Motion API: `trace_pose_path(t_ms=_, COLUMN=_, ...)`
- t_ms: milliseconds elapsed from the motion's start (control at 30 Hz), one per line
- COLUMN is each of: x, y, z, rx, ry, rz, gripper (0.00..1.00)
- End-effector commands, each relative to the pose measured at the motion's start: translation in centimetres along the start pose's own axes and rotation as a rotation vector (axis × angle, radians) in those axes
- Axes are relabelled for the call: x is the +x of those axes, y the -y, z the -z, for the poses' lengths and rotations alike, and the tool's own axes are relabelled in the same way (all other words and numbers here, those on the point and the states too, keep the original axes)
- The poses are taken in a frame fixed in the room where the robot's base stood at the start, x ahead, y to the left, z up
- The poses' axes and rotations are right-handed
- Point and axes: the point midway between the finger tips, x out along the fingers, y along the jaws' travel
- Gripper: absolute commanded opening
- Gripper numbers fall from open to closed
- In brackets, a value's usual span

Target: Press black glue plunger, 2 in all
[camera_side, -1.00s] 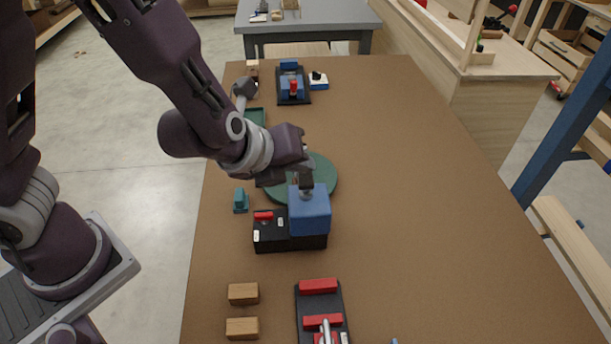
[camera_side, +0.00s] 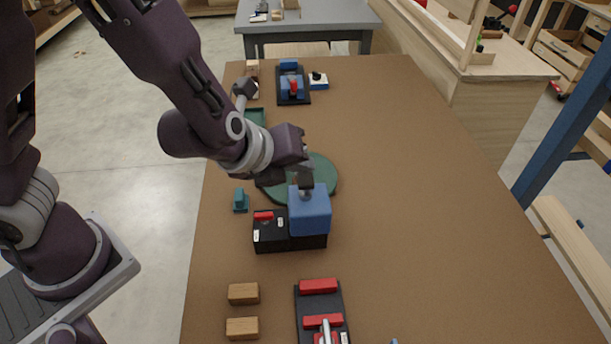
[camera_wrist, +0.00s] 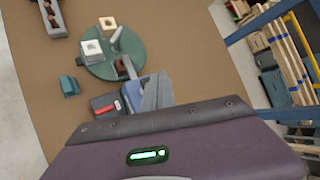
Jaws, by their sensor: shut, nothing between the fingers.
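My gripper (camera_side: 306,190) is shut and empty, with its fingertips at the top of a blue block (camera_side: 311,214). Whether they touch it is unclear. The blue block stands at the right end of a black base (camera_side: 272,240) that carries a red piece (camera_side: 263,216) and small white labels. In the wrist view, a grey finger (camera_wrist: 156,92) covers part of the blue block (camera_wrist: 132,88), and the red piece (camera_wrist: 103,103) shows to its left. I cannot make out a separate black plunger; my fingers hide the block's top.
A green disc (camera_side: 322,175) lies just behind the block; the wrist view shows pale holed blocks (camera_wrist: 92,50) on it. A teal block (camera_side: 240,201) is to the left. Wooden blocks (camera_side: 243,294) and a black fixture with red bars (camera_side: 319,287) are in front. The table's right side is clear.

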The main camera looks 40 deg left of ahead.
Motion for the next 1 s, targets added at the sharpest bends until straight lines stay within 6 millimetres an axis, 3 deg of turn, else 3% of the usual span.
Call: trace_pose_path(t_ms=1000, x=0.95, y=-0.70, z=0.63, rx=0.001, ry=0.002, rz=-0.002, gripper=0.00)
